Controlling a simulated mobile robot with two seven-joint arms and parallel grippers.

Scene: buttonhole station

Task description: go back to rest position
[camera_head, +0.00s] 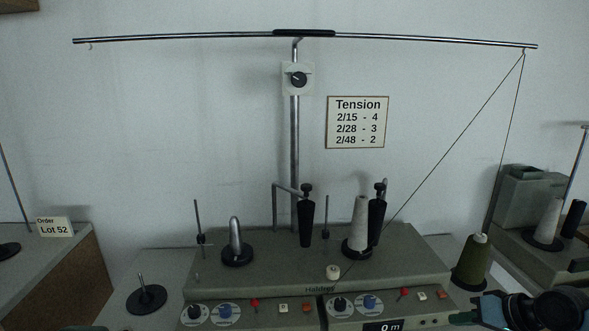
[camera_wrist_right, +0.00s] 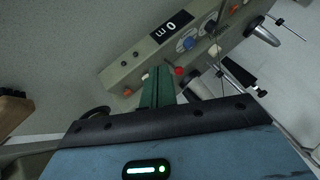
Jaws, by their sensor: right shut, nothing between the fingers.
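My right gripper (camera_head: 460,318) comes in at the lower right corner of the head view, beside the right front of the grey winding machine (camera_head: 420,250). In the right wrist view its green fingers (camera_wrist_right: 158,87) lie together, shut and empty, with the machine's front panel (camera_wrist_right: 145,58) beyond them. My left gripper does not show clearly in either view.
An olive cone (camera_head: 472,262) stands right of the machine, close to my right gripper. Its thread rises to the overhead bar (camera_head: 430,41) and slants down to the machine. A white cone (camera_head: 358,225) stands on top. A bare spindle base (camera_head: 146,299) is at left.

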